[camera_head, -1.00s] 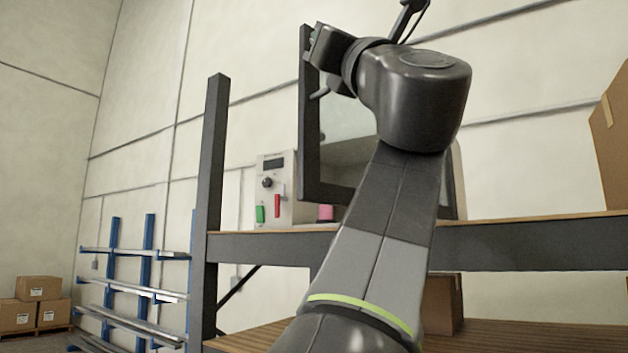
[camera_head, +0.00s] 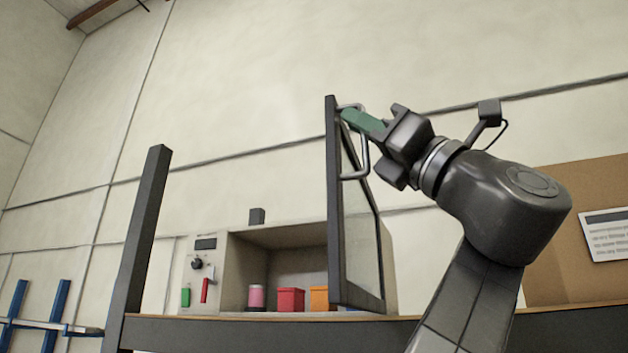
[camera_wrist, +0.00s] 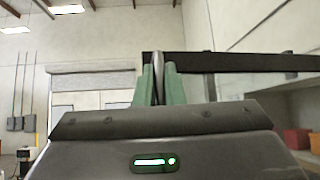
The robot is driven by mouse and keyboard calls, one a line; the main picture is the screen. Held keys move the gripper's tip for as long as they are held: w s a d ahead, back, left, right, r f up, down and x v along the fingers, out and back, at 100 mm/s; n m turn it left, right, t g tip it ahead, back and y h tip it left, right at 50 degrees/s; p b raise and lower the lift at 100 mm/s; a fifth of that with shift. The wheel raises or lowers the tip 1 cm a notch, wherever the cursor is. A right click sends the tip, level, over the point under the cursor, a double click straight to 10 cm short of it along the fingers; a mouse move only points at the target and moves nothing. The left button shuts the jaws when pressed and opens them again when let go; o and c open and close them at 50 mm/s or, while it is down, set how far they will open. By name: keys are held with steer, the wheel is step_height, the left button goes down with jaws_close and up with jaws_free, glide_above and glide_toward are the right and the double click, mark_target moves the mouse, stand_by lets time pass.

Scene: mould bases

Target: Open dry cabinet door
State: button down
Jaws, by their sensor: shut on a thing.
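The dry cabinet (camera_head: 232,270) stands on the shelf in the head view. Its dark-framed door (camera_head: 336,215) with a glass pane is swung well open, standing out from the cabinet front, and the inside shows to its left. The curved metal door handle (camera_head: 362,160) is on the door's outer face. My gripper (camera_head: 350,118), with green fingers, is shut on the upper part of the handle. In the wrist view the green fingers (camera_wrist: 159,88) close around the thin upright handle (camera_wrist: 157,80), with the dark door edge (camera_wrist: 230,62) behind.
Inside the cabinet are a pink container (camera_head: 256,297), a red box (camera_head: 291,299) and an orange box (camera_head: 321,298). A control panel (camera_head: 204,272) is left of the opening. A dark post (camera_head: 145,235) stands left.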

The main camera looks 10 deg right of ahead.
steer(key=d, duration=0.1)
steer(key=s+d+g+y, duration=0.1)
steer(key=d, duration=0.1)
steer(key=d+n+g, duration=0.1)
steer(key=shift+s+d+r+y+p, duration=0.1)
steer(key=shift+s+d+y+p, duration=0.1)
steer(key=shift+s+y+p, duration=0.15)
steer(key=c, duration=1.8)
jaws_free()
steer(key=b+v, duration=0.5)
steer(key=v, duration=0.9)
